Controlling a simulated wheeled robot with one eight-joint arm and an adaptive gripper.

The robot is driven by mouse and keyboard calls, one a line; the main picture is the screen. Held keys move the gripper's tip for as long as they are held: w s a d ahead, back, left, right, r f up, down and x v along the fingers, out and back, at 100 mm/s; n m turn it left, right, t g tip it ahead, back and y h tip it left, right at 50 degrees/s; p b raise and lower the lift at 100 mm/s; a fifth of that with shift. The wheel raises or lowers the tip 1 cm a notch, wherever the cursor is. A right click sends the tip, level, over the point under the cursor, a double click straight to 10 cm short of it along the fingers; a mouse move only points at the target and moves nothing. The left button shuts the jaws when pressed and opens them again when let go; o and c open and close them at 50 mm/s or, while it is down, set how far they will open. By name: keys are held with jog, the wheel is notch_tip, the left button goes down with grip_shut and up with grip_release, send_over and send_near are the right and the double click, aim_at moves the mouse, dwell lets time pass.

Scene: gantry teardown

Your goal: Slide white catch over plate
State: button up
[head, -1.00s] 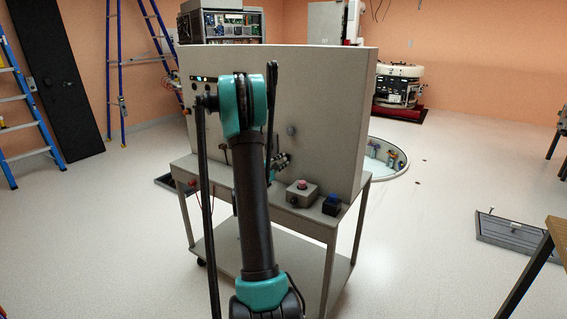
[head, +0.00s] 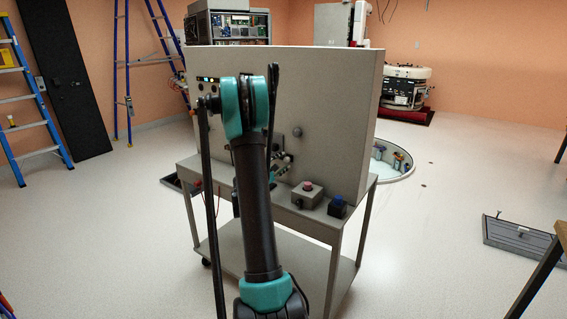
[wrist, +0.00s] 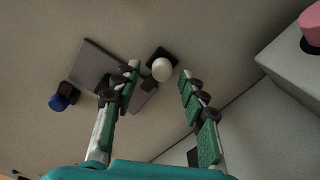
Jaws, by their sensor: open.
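The white catch (wrist: 162,69) shows in the wrist view as a round white knob on a black base. The grey plate (wrist: 92,66) lies flat on the panel to its left, and the left finger covers part of it. My gripper (wrist: 158,76) is open, and the white knob shows between its fingertips with nothing held. I cannot tell how deep the fingers reach around it. In the head view my arm hides most of my gripper, the catch and the plate.
The upright panel (head: 335,90) stands on a wheeled cart. A grey box with a red button (head: 307,194) and a dark box with a blue button (head: 338,206) sit on its ledge; the red-button box (wrist: 290,62) is close at right in the wrist view. A blue knob (wrist: 60,101) is at left.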

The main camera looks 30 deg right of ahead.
jog(key=v, duration=1)
jog(key=shift+a, duration=0.3)
jog(key=shift+s, duration=0.1)
jog(key=s+a+f+m+g+y, duration=0.1)
jog(key=s+a+f+m+y, duration=0.2)
jog(key=s+a+y, duration=0.2)
jog(key=s+a+f+m+g+y, duration=0.1)
jog(key=s+a+f+m+y, duration=0.2)
jog(key=s+a, duration=0.9)
jog(key=s+a+f+m+y, duration=0.3)
jog(key=s+a+f+y, duration=0.2)
jog(key=a, duration=0.9)
jog(key=s+y, duration=0.3)
jog(key=s, duration=0.1)
jog(key=shift+s+m+g+y, duration=0.2)
jog(key=shift+m+g+y, duration=0.1)
jog(key=shift+g, duration=0.1)
